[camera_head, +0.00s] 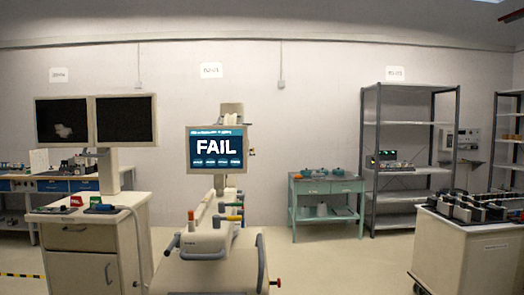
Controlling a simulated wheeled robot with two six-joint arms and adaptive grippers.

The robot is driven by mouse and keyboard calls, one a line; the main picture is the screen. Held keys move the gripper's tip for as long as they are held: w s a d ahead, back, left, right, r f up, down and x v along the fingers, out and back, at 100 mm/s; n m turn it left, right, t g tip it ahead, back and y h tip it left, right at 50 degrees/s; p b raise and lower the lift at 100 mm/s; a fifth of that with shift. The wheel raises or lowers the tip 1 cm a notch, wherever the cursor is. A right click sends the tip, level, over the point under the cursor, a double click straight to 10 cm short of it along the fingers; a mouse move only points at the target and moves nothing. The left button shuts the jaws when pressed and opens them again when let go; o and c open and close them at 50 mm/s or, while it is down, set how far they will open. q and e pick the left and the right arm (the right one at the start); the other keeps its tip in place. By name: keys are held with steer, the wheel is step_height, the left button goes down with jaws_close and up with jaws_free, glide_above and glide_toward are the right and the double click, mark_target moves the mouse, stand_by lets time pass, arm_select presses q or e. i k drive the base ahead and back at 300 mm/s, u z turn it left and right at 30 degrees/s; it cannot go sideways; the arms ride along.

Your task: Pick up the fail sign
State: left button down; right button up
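A screen (216,162) in the middle shows the word FAIL in white on dark blue. A small red piece (76,201) and a small green piece (95,200) stand on top of the white cart (84,217) at the left. They look like small signs, but any lettering on them is too small to read, so I cannot tell for certain which is the fail sign. Neither of my grippers shows in the head view.
Two dark monitors (96,121) rise above the left cart. A pale machine (215,258) with handles stands below the screen. A green table (327,190), grey shelves (411,155) and a loaded white cart (463,256) are to the right. Floor between machine and right cart is clear.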

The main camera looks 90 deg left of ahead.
mark_target(76, 201)
steer(key=u, duration=0.8)
steer(key=i, duration=0.95)
steer(key=u, duration=2.1)
steer(key=i, duration=1.25)
steer(key=u, duration=0.55)
